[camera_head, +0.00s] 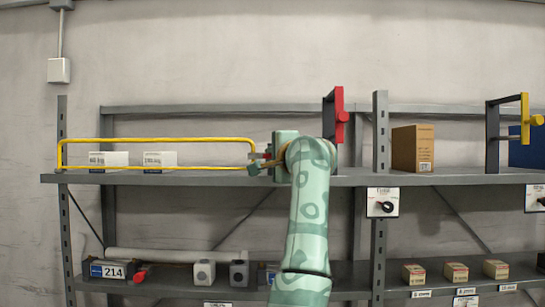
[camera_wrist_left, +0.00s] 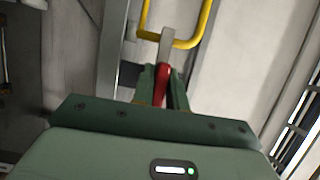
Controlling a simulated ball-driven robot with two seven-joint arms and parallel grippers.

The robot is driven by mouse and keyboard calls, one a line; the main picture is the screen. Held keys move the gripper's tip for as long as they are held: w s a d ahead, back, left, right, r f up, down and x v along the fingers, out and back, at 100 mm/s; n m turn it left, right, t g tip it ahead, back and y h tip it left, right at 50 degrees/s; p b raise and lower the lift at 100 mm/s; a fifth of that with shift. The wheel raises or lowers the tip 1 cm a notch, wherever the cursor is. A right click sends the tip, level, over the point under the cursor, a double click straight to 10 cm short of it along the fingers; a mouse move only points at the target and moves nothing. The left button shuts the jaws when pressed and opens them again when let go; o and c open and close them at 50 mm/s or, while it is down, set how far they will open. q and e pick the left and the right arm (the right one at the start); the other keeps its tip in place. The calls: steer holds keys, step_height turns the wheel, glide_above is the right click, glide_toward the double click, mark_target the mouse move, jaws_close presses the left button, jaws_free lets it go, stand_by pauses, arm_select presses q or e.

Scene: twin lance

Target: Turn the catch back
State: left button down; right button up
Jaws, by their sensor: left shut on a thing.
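The catch is a small grey lever (camera_wrist_left: 166,48) with a red grip (camera_wrist_left: 162,84), at the right end of a long yellow rail (camera_head: 160,168) on the upper shelf. My left gripper (camera_head: 261,163) is at that end of the rail in the head view. In the wrist view its two green fingers (camera_wrist_left: 162,88) are shut on the red grip. The grey lever reaches past the fingertips to the yellow rail and overlaps its bar. In the head view the catch is small and partly hidden by the fingers. My right gripper is in neither view.
Two white weight-labelled boxes (camera_head: 108,159) stand behind the rail. A brown carton (camera_head: 412,148) stands farther right. The lower shelf (camera_head: 350,283) holds several small blocks and boxes.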

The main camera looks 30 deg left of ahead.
arm_select(q)
steer(key=shift+f, duration=0.1)
steer(key=c, duration=1.4)
jaws_free()
steer(key=shift+c, duration=0.2)
steer(key=b+v, duration=0.5)
steer(key=v, duration=1.1)
steer(key=shift+s, duration=0.1)
